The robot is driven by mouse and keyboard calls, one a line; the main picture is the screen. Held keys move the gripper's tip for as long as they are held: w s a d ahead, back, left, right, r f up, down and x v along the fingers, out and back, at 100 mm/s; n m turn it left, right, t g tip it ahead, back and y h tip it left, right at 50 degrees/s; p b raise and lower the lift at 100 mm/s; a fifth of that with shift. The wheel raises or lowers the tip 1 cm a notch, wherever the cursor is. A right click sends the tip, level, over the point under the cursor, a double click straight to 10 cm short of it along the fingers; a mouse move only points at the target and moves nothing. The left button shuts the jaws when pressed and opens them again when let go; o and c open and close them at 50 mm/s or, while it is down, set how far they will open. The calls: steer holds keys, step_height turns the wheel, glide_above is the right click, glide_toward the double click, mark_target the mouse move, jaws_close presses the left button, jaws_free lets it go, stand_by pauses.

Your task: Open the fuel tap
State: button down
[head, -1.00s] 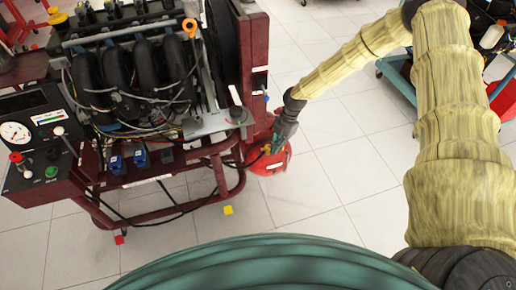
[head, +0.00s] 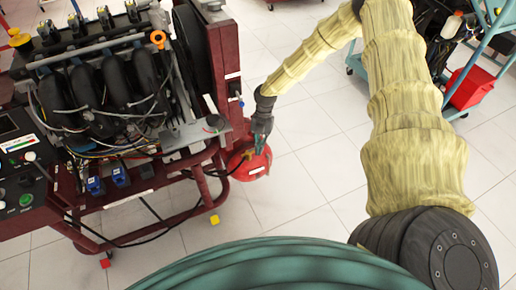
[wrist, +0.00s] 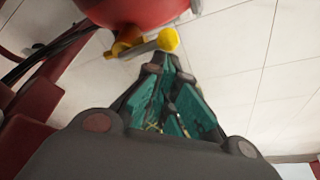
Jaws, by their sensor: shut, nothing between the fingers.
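The red fuel tank (head: 259,167) sits low beside the engine stand's right side in the head view. In the wrist view the tank (wrist: 135,8) is at the top, with the fuel tap (wrist: 125,41) below it: a brass body, a grey lever and a yellow end (wrist: 168,40). My gripper (head: 260,147) reaches down at the tank and partly covers it and the tap. In the wrist view my gripper (wrist: 168,62) has its teal fingers closed and empty. Their tips are just below the lever's yellow end; I cannot tell whether they touch it.
The engine stand (head: 213,165) with its dark red frame fills the left of the head view. A black hose (wrist: 45,55) runs left from the tap. A blue trolley with a red bin (head: 468,93) stands at the right. Tiled floor (head: 310,190) is clear between.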

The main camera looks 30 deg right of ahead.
steer(key=shift+w, duration=0.1)
stand_by(0.4)
steer(key=p+v, duration=0.5)
steer(key=v, duration=0.5)
steer(key=shift+a+f, duration=0.1)
steer(key=shift+a, duration=0.05)
stand_by(0.3)
